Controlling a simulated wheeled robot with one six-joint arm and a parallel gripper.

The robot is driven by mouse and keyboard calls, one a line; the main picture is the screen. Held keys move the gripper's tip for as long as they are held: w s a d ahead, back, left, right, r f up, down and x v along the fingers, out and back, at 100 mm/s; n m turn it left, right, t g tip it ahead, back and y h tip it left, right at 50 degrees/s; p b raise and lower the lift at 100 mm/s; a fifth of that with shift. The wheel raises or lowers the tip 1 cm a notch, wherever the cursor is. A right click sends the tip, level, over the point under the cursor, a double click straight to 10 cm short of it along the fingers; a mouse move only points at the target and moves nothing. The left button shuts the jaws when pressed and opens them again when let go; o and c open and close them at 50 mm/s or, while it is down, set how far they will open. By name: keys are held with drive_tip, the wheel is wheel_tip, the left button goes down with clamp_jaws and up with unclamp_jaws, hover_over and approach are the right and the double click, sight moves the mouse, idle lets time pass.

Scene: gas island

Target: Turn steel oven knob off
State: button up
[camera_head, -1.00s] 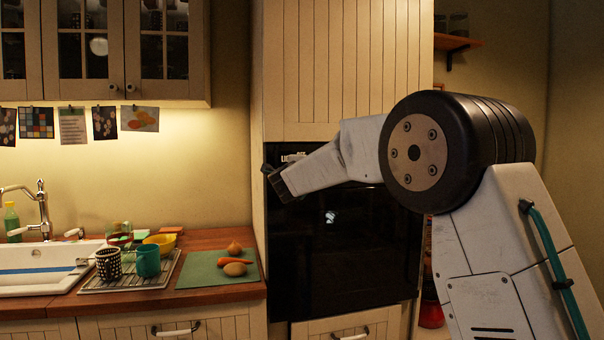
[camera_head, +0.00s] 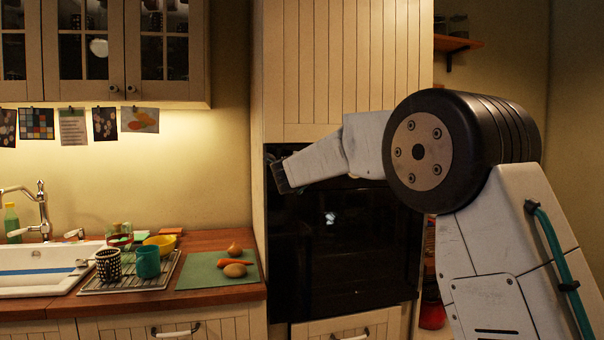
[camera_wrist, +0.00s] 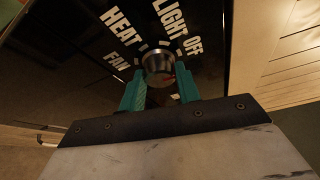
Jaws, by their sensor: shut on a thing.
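The steel oven knob (camera_wrist: 157,60) is round and silver, set on a black panel in the wrist view. White words HEAT, FAN, LIGHT and OFF stand around it, with short white tick marks. A small red mark shows at the knob's lower right side. My gripper (camera_wrist: 160,75) has its two teal fingers on either side of the knob and is shut on it. In the head view my gripper (camera_head: 281,178) is at the upper left of the black oven (camera_head: 345,250); the knob is hidden there behind my arm.
The oven sits in a tall cream cabinet (camera_head: 345,60). To its left is a wooden counter (camera_head: 215,293) with a green cutting board (camera_head: 195,274), vegetables, a dish rack with cups, and a white sink (camera_head: 35,280). The space before the oven's lower part is clear.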

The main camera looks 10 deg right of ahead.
drive_tip(key=o, duration=1)
drive_tip(key=shift+s, duration=0.1)
drive_tip(key=v, duration=0.7)
drive_tip(key=shift+s+a, duration=0.1)
drive_tip(key=shift+s, duration=0.15)
